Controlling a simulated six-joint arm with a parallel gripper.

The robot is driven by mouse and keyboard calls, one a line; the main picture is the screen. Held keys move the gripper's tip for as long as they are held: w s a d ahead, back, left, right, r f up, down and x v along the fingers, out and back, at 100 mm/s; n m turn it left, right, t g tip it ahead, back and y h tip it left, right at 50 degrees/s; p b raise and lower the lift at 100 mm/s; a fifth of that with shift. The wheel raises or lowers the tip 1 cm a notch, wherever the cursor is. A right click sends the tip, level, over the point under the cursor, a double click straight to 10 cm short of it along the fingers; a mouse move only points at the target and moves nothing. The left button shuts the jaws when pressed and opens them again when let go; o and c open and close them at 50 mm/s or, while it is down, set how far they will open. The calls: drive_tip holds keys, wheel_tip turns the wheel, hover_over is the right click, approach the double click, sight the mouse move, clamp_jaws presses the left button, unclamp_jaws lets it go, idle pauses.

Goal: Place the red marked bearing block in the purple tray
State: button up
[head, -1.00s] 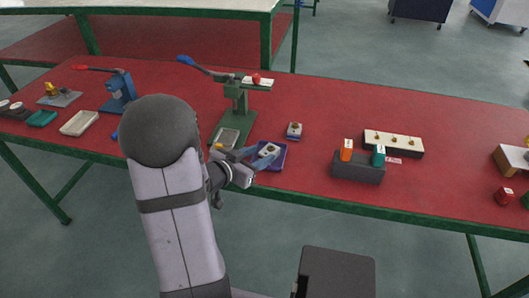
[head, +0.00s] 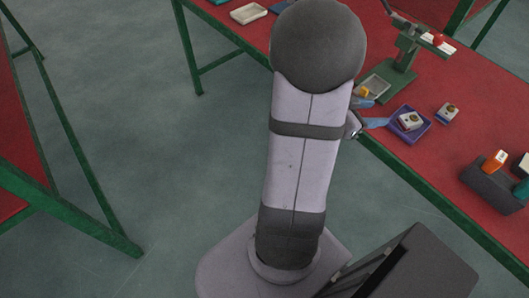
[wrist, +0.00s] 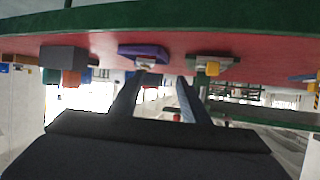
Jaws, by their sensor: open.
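The purple tray (head: 424,133) lies near the front edge of the red bench, with a light grey bearing block (head: 410,120) sitting inside it. A second, similar block (head: 447,112) stands on the bench just right of the tray. The marks on top are too small for me to tell their colours surely. My gripper (head: 373,112) is open and empty, with blue fingers at the tray's left side, partly hidden behind my arm. In the wrist view, which is upside down, the tray (wrist: 143,49) and its block (wrist: 146,62) appear beyond my open fingers (wrist: 160,80).
A green press (head: 402,58) stands behind the tray, with a pale tray (head: 374,85) on its base. A dark holder (head: 487,184) with an orange piece (head: 495,160) stands to the right. A cream tray (head: 248,13) lies at far left. The floor before the bench is clear.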

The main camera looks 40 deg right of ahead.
drive_tip(key=w+a+f+n+t+y, duration=0.2)
drive_tip(key=w+a+n+t, duration=0.3)
drive_tip(key=w, duration=0.5)
drive_tip(key=w+a+f+n+t+y, duration=0.15)
drive_tip(key=w+a+t, duration=0.35)
drive_tip(key=w, duration=0.6)
drive_tip(key=w+a+f+n+y, duration=0.1)
drive_tip(key=w+a+n+y, duration=0.15)
drive_tip(key=a, duration=0.55)
drive_tip(key=w+a+f+n+y, duration=0.1)
drive_tip(key=w+a+n+y, duration=0.2)
drive_tip(key=a, duration=0.4)
drive_tip(key=s+a+f+n+g+y, duration=0.1)
drive_tip(key=s+a+n+g+y, duration=0.2)
drive_tip(key=a, duration=0.4)
drive_tip(key=s+a+f+n+y, duration=0.1)
drive_tip(key=s+a+n, duration=0.3)
drive_tip(key=a, duration=0.3)
drive_tip(key=s+a+n+g, duration=0.1)
drive_tip(key=s+n+g, duration=0.1)
drive_tip(key=s, duration=0.5)
drive_tip(key=shift+s+a+r+n+g, duration=0.3)
drive_tip(key=shift+n+g, duration=0.1)
drive_tip(key=shift+g, duration=0.2)
drive_tip(key=shift+w, duration=0.1)
wheel_tip(320, 180, up, 12)
drive_tip(key=p, duration=1.2)
drive_tip(key=shift+r, duration=0.2)
